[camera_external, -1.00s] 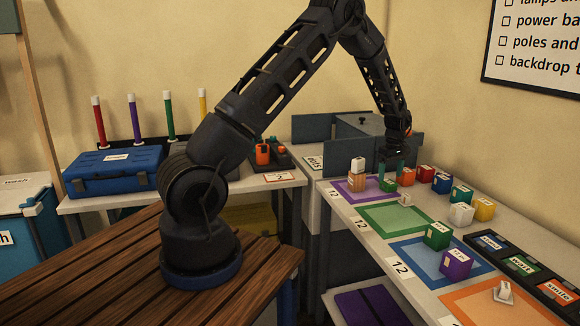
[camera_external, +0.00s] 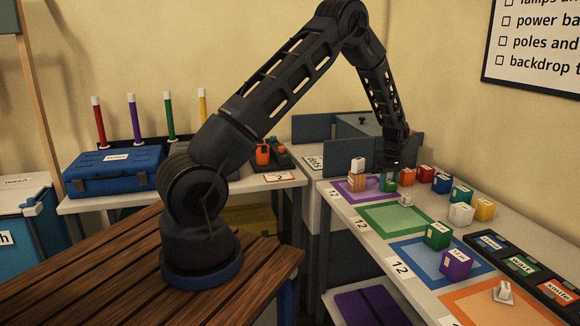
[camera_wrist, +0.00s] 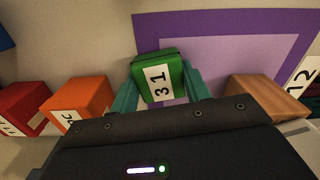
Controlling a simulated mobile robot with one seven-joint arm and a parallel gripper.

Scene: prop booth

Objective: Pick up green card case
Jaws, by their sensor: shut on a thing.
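The green card case (camera_wrist: 160,76), a small green block with a white label reading "31", sits between the two teal fingers of my gripper (camera_wrist: 163,88) in the wrist view. The fingers are shut on its sides. In the external view, the green card case (camera_external: 388,185) is at the right part of the purple mat (camera_external: 345,196), and my gripper (camera_external: 389,176) reaches down onto it from above. I cannot tell whether the case still touches the surface.
An orange block (camera_wrist: 80,97) and a red block (camera_wrist: 24,104) stand left of my gripper in the wrist view. A wooden block (camera_wrist: 262,90) stands to the right.

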